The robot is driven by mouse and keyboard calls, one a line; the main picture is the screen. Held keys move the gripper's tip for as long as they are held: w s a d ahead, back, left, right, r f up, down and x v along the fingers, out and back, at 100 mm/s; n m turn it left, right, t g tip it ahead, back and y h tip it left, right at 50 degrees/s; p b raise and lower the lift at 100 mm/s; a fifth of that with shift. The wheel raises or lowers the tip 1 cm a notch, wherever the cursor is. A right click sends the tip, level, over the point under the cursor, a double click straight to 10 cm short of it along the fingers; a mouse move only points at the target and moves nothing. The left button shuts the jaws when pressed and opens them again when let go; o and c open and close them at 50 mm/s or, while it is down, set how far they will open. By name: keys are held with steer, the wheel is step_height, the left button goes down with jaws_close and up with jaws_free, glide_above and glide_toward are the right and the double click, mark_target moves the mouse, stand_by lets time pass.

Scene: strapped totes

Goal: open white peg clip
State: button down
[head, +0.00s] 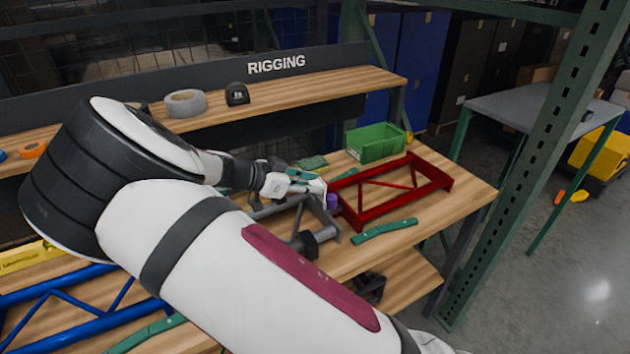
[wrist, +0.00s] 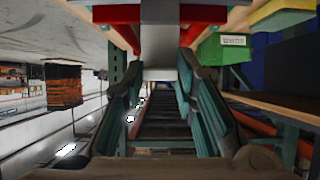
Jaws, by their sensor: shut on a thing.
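In the head view my gripper (head: 308,187) is over the wooden bench, at the end of the grey frame (head: 310,222) and close to the red frame (head: 350,212). In the wrist view my gripper (wrist: 160,70) has its two teal-grey fingers on either side of a pale block, which looks like the white peg clip (wrist: 159,38). It is shut on this clip. In the head view the clip is small and partly hidden by the fingers, so I cannot tell how it sits on its peg.
A purple piece (head: 332,201) is between the grey and red frames. A green bin (head: 375,142) stands behind the red frame. A green strap-like piece (head: 384,230) lies in front of it. A blue frame (head: 75,315) is at the lower left. A shelf (head: 290,98) marked RIGGING runs behind.

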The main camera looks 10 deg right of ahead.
steer(key=shift+s+a+f+t+h+b, duration=0.1)
steer(key=shift+a+f+t+h+b, duration=0.4)
steer(key=shift+h, duration=0.55)
steer(key=shift+s+a+f+t+h+b, duration=0.15)
steer(key=shift+a+f+h+b, duration=0.25)
steer(key=shift+h+b, duration=0.45)
steer(key=shift+h, duration=0.3)
steer(key=c, duration=1.3)
jaws_free()
steer(key=v, duration=1.2)
steer(key=shift+f, duration=0.1)
